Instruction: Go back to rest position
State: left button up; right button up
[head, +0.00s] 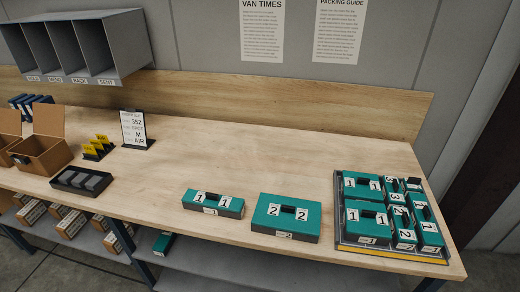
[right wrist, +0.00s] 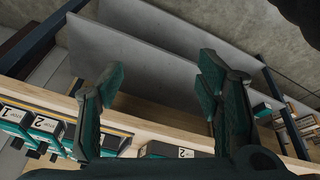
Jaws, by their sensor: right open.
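My right gripper (right wrist: 158,80) is open and empty in the right wrist view, with its two fingers wide apart. Below and beyond it are the table edge and a grey lower shelf (right wrist: 150,62). Neither gripper shows in the head view, and my left gripper is in no view. A small teal tote marked 1 (head: 213,203) and a larger teal tote marked 2 (head: 286,217) stand apart on the table (head: 330,160). The tote marked 2 partly shows in the right wrist view (right wrist: 172,151), behind the gripper.
A dark tray (head: 392,254) with several teal numbered totes fills the table's right end. Left are an open cardboard box (head: 42,150), yellow cards (head: 97,147), a sign (head: 133,130) and a black holder (head: 81,181). A grey cubby rack (head: 75,45) hangs above. The table's middle is clear.

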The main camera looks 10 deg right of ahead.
notch_tip(320, 180, down, 22)
jog(key=s+d+g+b, duration=0.1)
jog(key=s+d+b, duration=0.1)
jog(key=b, duration=0.1)
jog(key=s+f+g+b, duration=0.1)
jog(key=s+f, duration=1.3)
jog(key=shift+d+f+m+g+b, duration=0.25)
jog(key=shift+f+m+g+b, duration=0.05)
jog(key=shift+f, duration=0.1)
